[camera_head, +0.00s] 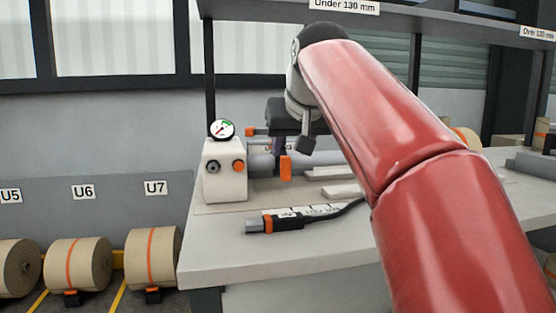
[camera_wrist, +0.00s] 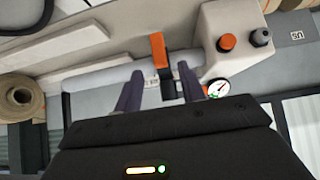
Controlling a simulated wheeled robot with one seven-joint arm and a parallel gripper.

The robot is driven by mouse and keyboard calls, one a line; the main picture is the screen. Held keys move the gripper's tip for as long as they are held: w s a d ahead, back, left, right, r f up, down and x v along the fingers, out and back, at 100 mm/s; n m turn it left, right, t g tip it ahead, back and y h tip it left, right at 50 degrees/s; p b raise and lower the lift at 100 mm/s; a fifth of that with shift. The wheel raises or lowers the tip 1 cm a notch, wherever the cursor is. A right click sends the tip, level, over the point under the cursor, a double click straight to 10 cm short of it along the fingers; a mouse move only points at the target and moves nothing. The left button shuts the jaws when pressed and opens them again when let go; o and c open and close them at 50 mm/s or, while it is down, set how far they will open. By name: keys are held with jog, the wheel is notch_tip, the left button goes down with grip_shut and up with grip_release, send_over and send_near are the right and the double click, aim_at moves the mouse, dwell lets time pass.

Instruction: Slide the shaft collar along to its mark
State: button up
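The grey shaft (camera_head: 262,163) runs to the right from a cream block (camera_head: 226,172) on the bench. A dark collar (camera_wrist: 167,77) with an orange lever (camera_wrist: 158,48) is on the shaft; the lever also shows in the head view (camera_head: 286,168). My gripper (camera_wrist: 160,70) is over the shaft with its two dark fingers apart, one on either side of the collar. A gap shows between the left finger and the collar; contact at the right finger is unclear. A small pale patch on the shaft is too small to read as the mark.
A round gauge (camera_head: 222,129) tops the cream block, close to my gripper. A black and orange tool (camera_head: 285,222) with a cable lies on the bench front beside a printed strip. Pale bars (camera_head: 340,190) lie right of the collar. A shelf (camera_head: 400,17) runs overhead.

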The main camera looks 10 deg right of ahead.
aim_at(285, 157)
jog(key=shift+w, duration=0.4)
jog(key=shift+w+f, duration=0.3)
jog(key=b+x, duration=0.1)
jog(key=x, duration=0.5)
jog(key=shift+w+f, duration=0.2)
jog(key=shift+f, duration=0.1)
jog(key=shift+c, duration=0.4)
grip_shut()
jog(key=shift+a, duration=0.1)
